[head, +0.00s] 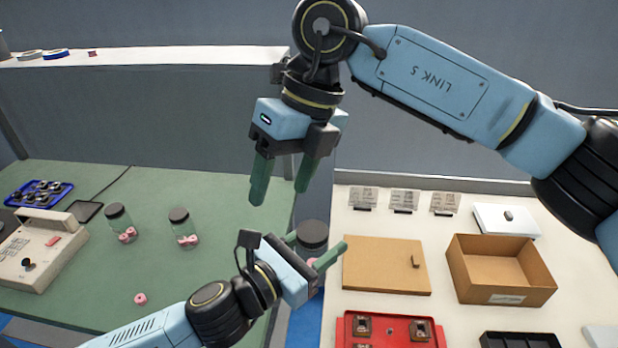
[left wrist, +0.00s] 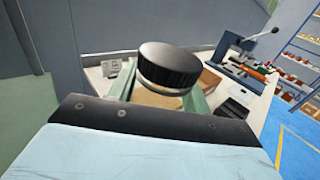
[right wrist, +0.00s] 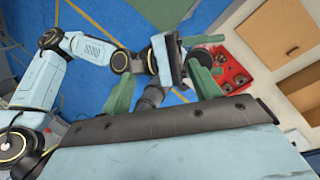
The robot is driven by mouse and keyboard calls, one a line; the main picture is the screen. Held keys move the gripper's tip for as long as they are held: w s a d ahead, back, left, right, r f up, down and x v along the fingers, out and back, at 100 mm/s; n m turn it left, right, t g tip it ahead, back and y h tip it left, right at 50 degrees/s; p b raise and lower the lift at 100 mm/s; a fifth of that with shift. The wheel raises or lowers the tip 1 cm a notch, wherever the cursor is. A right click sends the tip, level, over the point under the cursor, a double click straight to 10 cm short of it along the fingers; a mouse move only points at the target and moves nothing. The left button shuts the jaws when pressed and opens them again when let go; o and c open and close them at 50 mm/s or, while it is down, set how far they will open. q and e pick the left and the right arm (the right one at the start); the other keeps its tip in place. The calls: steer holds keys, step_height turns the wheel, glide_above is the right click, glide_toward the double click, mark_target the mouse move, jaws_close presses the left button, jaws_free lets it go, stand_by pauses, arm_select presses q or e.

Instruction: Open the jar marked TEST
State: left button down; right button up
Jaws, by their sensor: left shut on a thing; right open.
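My left gripper (head: 318,243) is shut on a jar with a black lid (head: 312,233), held up in the gap between the two benches. In the left wrist view the black ribbed lid (left wrist: 168,65) stands above the fingers; they hide most of the jar's body. My right gripper (head: 281,188) is open and empty, pointing down, above and a little left of the held jar. Two more dark-lidded glass jars, one at left (head: 120,226) and one at right (head: 184,230), stand upright and closed on the green bench, with pink pieces inside. No TEST marking is readable on any jar.
The green bench (head: 190,275) also holds a loose pink ring (head: 140,298), a beige device (head: 38,250) and a blue tray (head: 40,192). The white bench (head: 350,225) holds a cardboard lid (head: 385,265), an open cardboard box (head: 500,285) and a red tray (head: 400,322).

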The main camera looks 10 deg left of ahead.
mark_target(308, 232)
steer(key=d+h, duration=0.1)
steer(key=d+t+h, duration=0.1)
steer(key=w+d+h, duration=0.1)
steer(key=shift+f+m+t, duration=0.35)
steer(key=shift+m+t, duration=0.05)
steer(key=shift+d+f, duration=0.1)
steer(key=shift+f, duration=0.1)
step_height(308, 232, down, 8)
steer(key=shift+r, duration=0.2)
steer(key=c, duration=1)
steer(key=n, duration=0.6)
steer(key=shift+s, duration=0.3)
arm_select(q)
steer(key=shift+w, duration=0.1)
arm_select(e)
steer(key=shift+w, duration=0.1)
